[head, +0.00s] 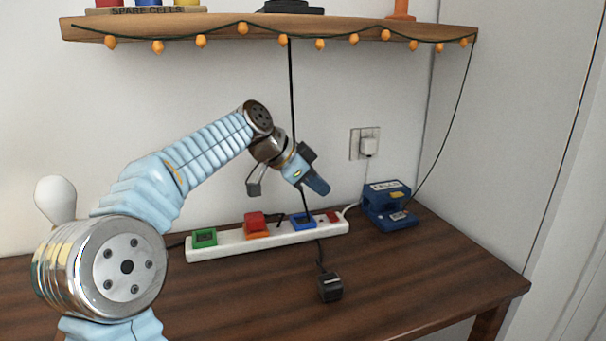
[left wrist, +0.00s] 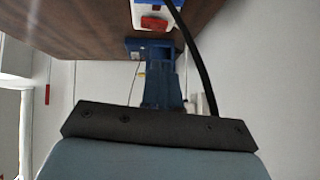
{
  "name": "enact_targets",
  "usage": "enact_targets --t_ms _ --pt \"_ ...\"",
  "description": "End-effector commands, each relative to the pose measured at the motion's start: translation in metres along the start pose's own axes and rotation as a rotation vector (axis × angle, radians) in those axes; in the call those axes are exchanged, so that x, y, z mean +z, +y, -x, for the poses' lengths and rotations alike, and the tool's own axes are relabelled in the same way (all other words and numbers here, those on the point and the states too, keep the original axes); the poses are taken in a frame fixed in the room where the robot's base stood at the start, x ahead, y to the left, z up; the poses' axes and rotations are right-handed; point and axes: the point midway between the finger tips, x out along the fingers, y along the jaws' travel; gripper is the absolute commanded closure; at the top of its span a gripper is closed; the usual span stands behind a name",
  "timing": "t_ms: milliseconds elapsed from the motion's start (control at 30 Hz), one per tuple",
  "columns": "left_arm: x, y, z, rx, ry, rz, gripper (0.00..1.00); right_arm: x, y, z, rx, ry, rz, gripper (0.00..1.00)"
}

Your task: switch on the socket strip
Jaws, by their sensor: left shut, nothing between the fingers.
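The white socket strip (head: 225,246) lies on the dark wooden table. It has a green-framed socket (head: 204,237), a red and orange plug (head: 256,224), a blue-framed socket (head: 302,220) and a small red switch (head: 333,217) at its right end. The strip's end (left wrist: 172,12) and red switch (left wrist: 153,24) also show at the top of the left wrist view. My left gripper (head: 320,188) is shut and empty, its blue fingers pointing down right above the strip's right end, apart from the switch. Whether the switch is on I cannot tell. My right gripper is not in view.
A black plug (head: 330,288) on a cord lies in front of the strip. A blue device (head: 388,208) stands right of it. A wall outlet with a white plug (head: 367,147) is behind. A shelf (head: 200,30) with hanging lights is above. The front right table is clear.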

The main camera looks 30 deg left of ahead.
Motion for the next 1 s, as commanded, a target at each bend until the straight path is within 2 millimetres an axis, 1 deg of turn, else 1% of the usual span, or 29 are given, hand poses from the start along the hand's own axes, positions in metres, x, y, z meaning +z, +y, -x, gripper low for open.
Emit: enact_targets --t_ms 33,67,100,200,300,433,767,867,900,933,967,1000 --pt "0.0 0.001 -0.011 0.003 -0.002 0.0 1.0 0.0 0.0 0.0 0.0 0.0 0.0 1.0" --pt "0.0 0.001 -0.017 0.003 -0.002 0.0 1.0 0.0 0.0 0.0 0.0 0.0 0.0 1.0" --pt "0.006 0.0 -0.022 0.001 -0.002 0.002 1.0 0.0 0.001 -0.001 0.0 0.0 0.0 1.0" --pt "0.017 0.0 -0.031 0.0 -0.002 0.002 1.0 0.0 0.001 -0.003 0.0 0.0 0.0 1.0" --pt "0.024 0.0 -0.038 -0.001 0.0 0.002 1.0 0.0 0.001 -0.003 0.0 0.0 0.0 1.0" --pt "0.028 0.0 -0.042 -0.001 -0.001 0.001 1.0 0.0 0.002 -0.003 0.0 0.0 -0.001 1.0" --pt "0.029 -0.001 -0.043 0.001 0.0 0.003 1.0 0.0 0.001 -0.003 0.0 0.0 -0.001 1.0" --pt "0.033 -0.004 -0.047 0.051 -0.004 0.056 1.0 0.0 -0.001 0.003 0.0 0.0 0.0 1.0" --pt "0.038 -0.006 -0.051 0.079 -0.004 0.084 1.0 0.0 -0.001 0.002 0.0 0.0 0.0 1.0" --pt "0.041 -0.007 -0.055 0.079 -0.001 0.084 1.0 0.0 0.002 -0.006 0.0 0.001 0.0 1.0" --pt "0.038 -0.006 -0.052 0.078 -0.001 0.08 1.0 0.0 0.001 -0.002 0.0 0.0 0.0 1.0" --pt "0.039 -0.006 -0.053 0.078 -0.003 0.08 1.0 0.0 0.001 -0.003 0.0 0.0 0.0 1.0"
